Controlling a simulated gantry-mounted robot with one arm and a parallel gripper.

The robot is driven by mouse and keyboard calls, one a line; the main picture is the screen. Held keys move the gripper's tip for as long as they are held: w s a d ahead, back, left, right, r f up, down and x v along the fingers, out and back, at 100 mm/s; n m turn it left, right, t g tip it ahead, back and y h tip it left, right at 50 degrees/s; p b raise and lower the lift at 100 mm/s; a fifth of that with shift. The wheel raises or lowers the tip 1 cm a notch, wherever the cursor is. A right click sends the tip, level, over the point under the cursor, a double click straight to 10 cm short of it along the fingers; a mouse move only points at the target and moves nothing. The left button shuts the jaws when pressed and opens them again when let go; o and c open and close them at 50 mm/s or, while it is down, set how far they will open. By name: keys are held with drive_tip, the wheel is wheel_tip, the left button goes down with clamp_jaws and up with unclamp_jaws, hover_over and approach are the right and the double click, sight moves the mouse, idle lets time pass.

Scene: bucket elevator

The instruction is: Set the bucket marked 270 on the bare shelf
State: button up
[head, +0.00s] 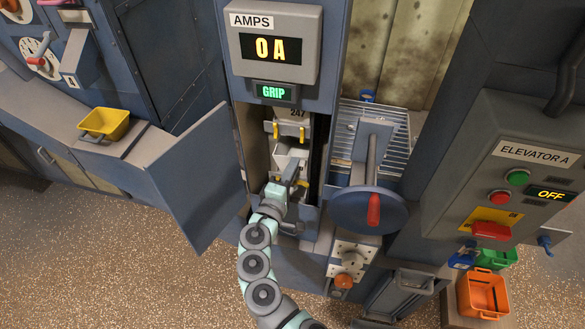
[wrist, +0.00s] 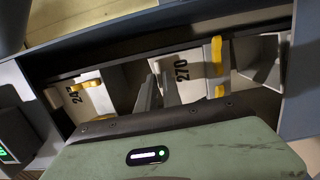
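The bucket marked 270 (wrist: 195,72) is pale with yellow tabs and sits inside the open elevator casing. My gripper (wrist: 158,92) reaches into the casing, its two grey fingers a little apart at the left end of that bucket. No object shows clearly between them; contact with the bucket is unclear. In the head view my gripper (head: 292,172) is in front of the lower bucket and partly hides it. The bucket marked 247 (head: 292,128) is above, and shows at left in the wrist view (wrist: 80,97). A wire shelf (head: 397,145) right of the casing looks mostly bare.
The casing door (head: 197,180) stands open at left. A blue handwheel (head: 368,210) with a red handle juts out in front of the wire shelf. A yellow bin (head: 104,124) sits on the left ledge. The control box (head: 530,170) reads OFF; the ammeter (head: 272,48) reads 0 A.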

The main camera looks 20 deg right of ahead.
drive_tip(key=o, duration=0.4)
drive_tip(key=shift+o, duration=0.2)
drive_tip(key=v, duration=1)
drive_tip(key=shift+s+a, duration=0.3)
